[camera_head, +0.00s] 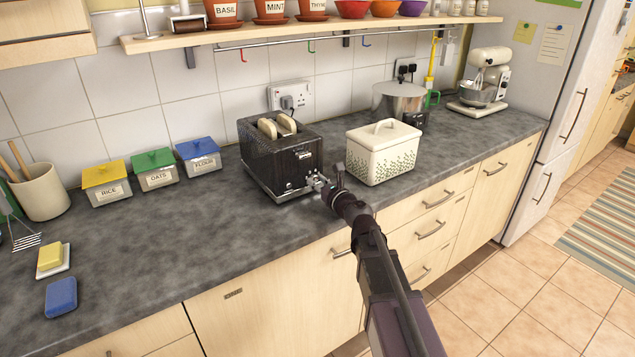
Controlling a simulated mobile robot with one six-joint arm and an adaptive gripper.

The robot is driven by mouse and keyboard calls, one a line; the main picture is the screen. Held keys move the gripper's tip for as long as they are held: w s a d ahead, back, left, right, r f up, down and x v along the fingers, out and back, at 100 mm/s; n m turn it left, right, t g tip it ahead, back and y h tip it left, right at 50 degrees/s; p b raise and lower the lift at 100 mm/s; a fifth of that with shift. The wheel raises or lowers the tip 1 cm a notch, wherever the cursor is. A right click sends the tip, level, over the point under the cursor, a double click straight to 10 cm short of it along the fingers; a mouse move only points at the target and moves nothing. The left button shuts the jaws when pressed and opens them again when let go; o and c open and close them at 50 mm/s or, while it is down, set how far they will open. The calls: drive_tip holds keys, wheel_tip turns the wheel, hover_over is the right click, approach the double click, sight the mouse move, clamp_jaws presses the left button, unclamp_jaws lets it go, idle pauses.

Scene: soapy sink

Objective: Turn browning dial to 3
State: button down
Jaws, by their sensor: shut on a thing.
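The toaster (272,155) is black and stands on the grey counter against the tiled wall. Two slices of bread (277,126) stick up from its slots. My arm comes in from the lower right, over the counter's front edge.
A cream bread bin (383,157) with a leaf pattern stands close to the right of my gripper. A steel pot (398,103) is behind it. Rice, oats and flour tins (155,171) are left of the toaster. The counter front (215,240) is clear.

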drive_tip(key=shift+n, duration=0.4)
drive_tip(key=n, duration=0.9)
drive_tip(key=shift+w+n, duration=0.1)
drive_tip(key=shift+n, duration=0.2)
drive_tip(key=n, duration=0.4)
drive_tip(key=shift+n, duration=0.3)
drive_tip(key=n, duration=0.4)
drive_tip(key=shift+n, duration=0.4)
drive_tip(key=shift+c, duration=2)
unclamp_jaws()
